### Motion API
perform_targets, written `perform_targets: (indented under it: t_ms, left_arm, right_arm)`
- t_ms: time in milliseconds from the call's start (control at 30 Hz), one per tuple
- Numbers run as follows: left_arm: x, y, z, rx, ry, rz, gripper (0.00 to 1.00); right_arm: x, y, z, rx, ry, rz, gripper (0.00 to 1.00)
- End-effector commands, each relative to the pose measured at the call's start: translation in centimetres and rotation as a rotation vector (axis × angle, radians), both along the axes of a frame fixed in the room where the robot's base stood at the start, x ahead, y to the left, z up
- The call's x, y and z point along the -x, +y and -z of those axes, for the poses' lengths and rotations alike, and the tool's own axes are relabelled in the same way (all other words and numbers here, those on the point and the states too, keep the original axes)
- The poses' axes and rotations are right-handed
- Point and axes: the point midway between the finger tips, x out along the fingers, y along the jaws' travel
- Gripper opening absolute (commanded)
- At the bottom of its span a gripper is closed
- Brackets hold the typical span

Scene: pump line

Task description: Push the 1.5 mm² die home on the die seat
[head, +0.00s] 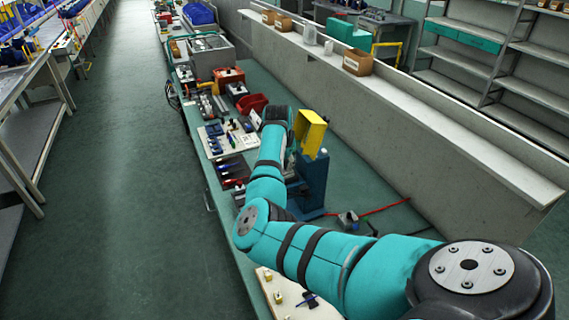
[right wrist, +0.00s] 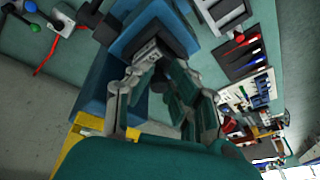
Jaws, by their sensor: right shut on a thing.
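The blue press (head: 314,182) stands on the green bench, with a yellow part (head: 310,131) at its top. It also shows in the right wrist view (right wrist: 155,28). My right gripper (right wrist: 152,66) has its fingertips close together at the press, shut on a small grey metal block, which looks like the die (right wrist: 147,52). The block is at the blue body's face; whether it sits fully on the seat cannot be told, and the seat itself is mostly hidden. In the head view my right arm hides most of this gripper. My left gripper is not in view.
A pale board (head: 268,290) with small yellow pieces lies at the near end of the bench. A dark tray (head: 232,170) of tools and a white board (head: 218,140) lie left of my arm. A red bin (head: 252,104) stands farther back. A red cable (head: 385,208) runs right of the press.

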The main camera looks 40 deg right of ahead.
Motion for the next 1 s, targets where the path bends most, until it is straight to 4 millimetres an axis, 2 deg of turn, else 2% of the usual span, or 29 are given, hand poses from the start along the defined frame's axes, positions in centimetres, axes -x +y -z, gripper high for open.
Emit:
perform_targets:
  t_ms: [700,733,933,1000]
  left_arm:
    - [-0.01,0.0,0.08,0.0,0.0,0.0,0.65]
    - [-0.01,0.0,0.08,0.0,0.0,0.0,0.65]
    - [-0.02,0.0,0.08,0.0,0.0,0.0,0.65]
    - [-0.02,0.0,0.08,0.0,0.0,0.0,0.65]
  right_arm:
    - [0.0,0.01,0.65,0.0,0.0,-0.001,0.0]
    - [0.0,0.01,0.65,0.0,0.0,-0.001,0.18]
    - [0.0,0.0,0.64,0.0,0.0,0.0,0.44]
    - [0.02,0.01,0.64,0.0,0.0,0.0,0.44]
